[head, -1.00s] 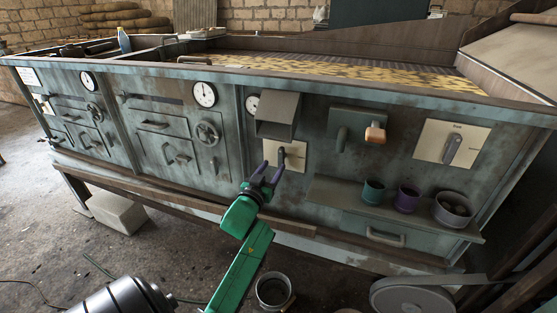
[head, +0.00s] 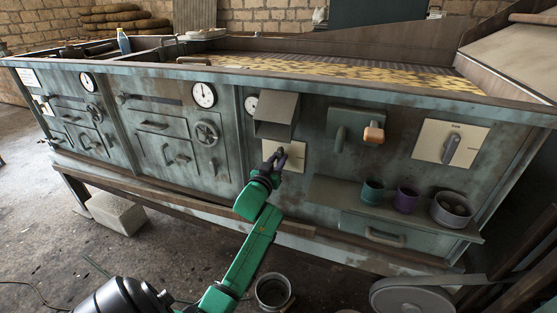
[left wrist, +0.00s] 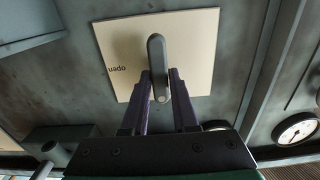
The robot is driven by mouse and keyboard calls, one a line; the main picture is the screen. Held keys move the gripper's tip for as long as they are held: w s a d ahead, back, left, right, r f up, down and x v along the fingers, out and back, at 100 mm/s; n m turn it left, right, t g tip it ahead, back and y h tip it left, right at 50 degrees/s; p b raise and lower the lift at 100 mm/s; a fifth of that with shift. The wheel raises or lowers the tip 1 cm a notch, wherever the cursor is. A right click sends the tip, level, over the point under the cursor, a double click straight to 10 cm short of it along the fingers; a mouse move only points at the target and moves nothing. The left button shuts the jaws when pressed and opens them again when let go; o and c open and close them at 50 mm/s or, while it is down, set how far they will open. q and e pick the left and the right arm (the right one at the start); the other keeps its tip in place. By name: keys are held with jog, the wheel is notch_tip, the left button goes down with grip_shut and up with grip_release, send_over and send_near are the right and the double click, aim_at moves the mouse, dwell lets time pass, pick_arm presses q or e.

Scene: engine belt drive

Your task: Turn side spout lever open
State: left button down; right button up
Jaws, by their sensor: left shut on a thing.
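The side spout lever is a dark grey handle (left wrist: 156,55) on a cream plate (left wrist: 112,40) marked "open". In the head view the plate (head: 297,153) sits on the machine's front panel, just below the box-shaped spout (head: 275,117). My left gripper (head: 276,162) reaches the lever from below. In the left wrist view its purple fingers (left wrist: 161,82) are on both sides of the lever's free end, shut on it. The lever stands nearly upright in that picture, and the word "open" is left of it. My right gripper is not in view.
A shelf (head: 330,195) with several cups is right of the lever plate. A second cream plate with a lever (head: 450,149) is farther right. A handwheel (head: 207,132) and gauges are to the left. A bucket (head: 272,291) stands on the floor below.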

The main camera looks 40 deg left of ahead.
pick_arm(q)
jog(key=shift+m, duration=0.3)
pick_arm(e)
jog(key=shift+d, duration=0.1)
pick_arm(q)
jog(key=m, duration=0.2)
jog(key=shift+d+f+m, duration=0.1)
jog(key=shift+m, duration=0.2)
jog(key=shift+w+d+f+m+b, duration=0.1)
jog(key=shift+f+m+b, duration=0.1)
jog(key=shift+m, duration=2.2)
jog(key=shift+s+d+f+m+b, duration=0.1)
jog(key=shift+m+b, duration=0.1)
jog(key=shift+m, duration=2.2)
jog(key=shift+w+d+f+m+b, duration=0.1)
jog(key=shift+f+m+b, duration=0.1)
jog(key=shift+m, duration=2.2)
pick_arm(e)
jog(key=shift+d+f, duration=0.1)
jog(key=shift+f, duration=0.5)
pick_arm(q)
jog(key=c, duration=0.7)
grip_release()
jog(key=shift+r, duration=0.1)
